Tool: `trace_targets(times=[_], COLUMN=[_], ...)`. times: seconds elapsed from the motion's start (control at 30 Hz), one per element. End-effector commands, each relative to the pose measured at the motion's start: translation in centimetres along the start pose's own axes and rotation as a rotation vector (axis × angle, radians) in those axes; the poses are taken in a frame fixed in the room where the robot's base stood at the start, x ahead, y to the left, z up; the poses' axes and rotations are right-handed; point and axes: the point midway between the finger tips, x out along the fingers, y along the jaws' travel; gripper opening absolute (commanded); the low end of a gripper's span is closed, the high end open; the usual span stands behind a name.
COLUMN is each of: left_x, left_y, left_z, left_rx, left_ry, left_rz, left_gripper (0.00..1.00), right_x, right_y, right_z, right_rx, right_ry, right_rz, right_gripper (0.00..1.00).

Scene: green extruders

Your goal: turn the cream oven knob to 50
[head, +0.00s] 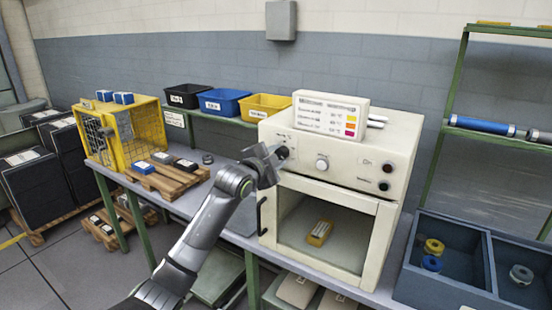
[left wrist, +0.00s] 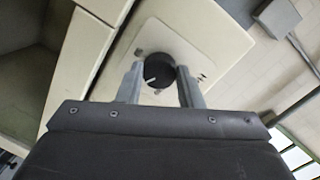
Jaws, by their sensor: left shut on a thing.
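The cream oven (head: 400,140) stands on the workbench. A black knob (head: 283,152) with a white pointer line sits at the left of its front panel. My left gripper (head: 272,165) reaches the panel there and is shut on this knob. In the left wrist view the black knob (left wrist: 161,70) lies between the two fingers of the left gripper (left wrist: 160,78). Its white line points to the lower left of that picture. The scale marks around it are too small to read. My right gripper is not in view.
A chart box (head: 330,114) rests on top. A yellow cage (head: 140,135) and wooden pallet (head: 166,180) stand left; blue bins (head: 450,285) are right.

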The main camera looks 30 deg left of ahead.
Motion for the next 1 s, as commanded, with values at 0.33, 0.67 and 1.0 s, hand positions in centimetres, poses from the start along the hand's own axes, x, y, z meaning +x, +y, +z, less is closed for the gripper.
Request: trace_targets(times=[0.33,0.67,1.0], left_x=[0.00,0.00,0.01], left_y=[0.20,0.25,0.33], left_z=[-0.02,-0.02,-0.04], left_rx=[0.325,0.635,0.919], left_ry=[-0.018,-0.036,-0.051], left_rz=[-0.025,-0.050,-0.073], left_gripper=[0.10,0.10,0.10], right_x=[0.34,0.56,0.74], right_y=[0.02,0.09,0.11], right_z=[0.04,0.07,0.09], right_rx=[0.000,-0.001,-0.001], right_ry=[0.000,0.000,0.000], right_rz=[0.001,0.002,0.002], right_gripper=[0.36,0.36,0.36])
